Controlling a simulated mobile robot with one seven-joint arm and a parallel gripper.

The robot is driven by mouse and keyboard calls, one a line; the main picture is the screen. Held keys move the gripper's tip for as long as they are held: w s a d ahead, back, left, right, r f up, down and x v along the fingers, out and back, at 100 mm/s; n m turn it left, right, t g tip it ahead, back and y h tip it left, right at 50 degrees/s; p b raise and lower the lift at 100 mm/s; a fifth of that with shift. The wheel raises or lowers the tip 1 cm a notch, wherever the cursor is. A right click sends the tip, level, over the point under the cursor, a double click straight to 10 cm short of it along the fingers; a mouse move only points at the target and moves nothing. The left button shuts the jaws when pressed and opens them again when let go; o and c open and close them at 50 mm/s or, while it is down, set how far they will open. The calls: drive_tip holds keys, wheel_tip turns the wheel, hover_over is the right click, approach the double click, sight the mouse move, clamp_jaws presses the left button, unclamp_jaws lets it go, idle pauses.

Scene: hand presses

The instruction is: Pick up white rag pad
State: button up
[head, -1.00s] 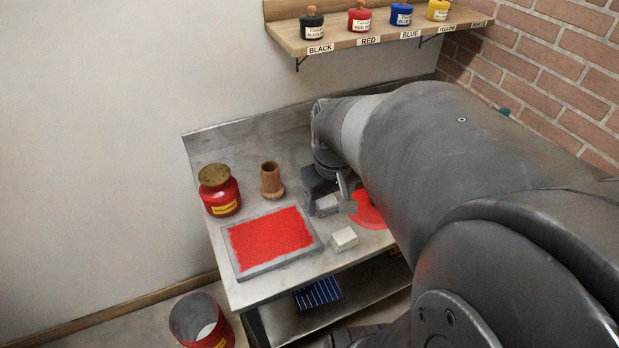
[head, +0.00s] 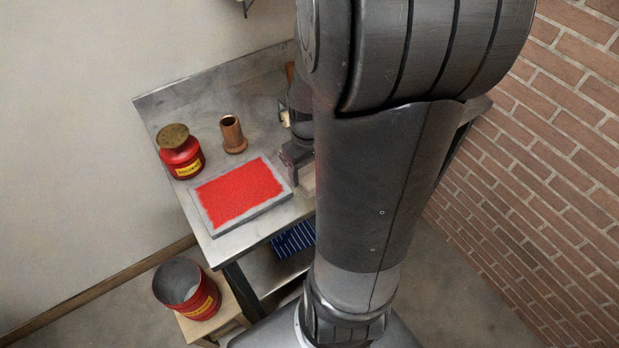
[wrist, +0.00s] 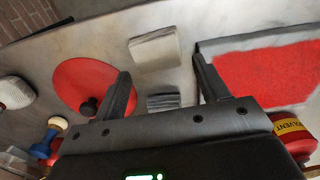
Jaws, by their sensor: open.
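A whitish block-like pad (wrist: 155,48), which looks like the white rag pad, lies on the metal table, ahead of and between my fingertips in the wrist view. A smaller grey pad (wrist: 163,101) lies nearer my palm, between the fingers. My gripper (wrist: 161,65) is open, with nothing held. In the head view my gripper (head: 292,155) is low over the table, right of the red-inked slab (head: 240,192). A pale block (head: 306,176) shows there in part beside my arm, which hides the rest.
A red disc (wrist: 80,80) with a dark knob and another white pad (wrist: 14,92) are left in the wrist view. A red bin (head: 187,288) stands at front left.

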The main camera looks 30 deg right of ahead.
sight(310, 177)
drive_tip(key=shift+s+d+f, duration=0.1)
drive_tip(key=shift+s+f, duration=0.05)
drive_tip(key=shift+f, duration=1.75)
drive_tip(key=c, duration=0.7)
drive_tip(key=shift+c, duration=0.2)
drive_tip(key=shift+r, duration=0.2)
drive_tip(key=shift+r, duration=0.6)
drive_tip(key=r, duration=0.2)
drive_tip(key=s+d+r, duration=0.1)
drive_tip(key=shift+r, duration=0.25)
drive_tip(key=s+d+r, duration=0.6)
drive_tip(key=s, duration=0.2)
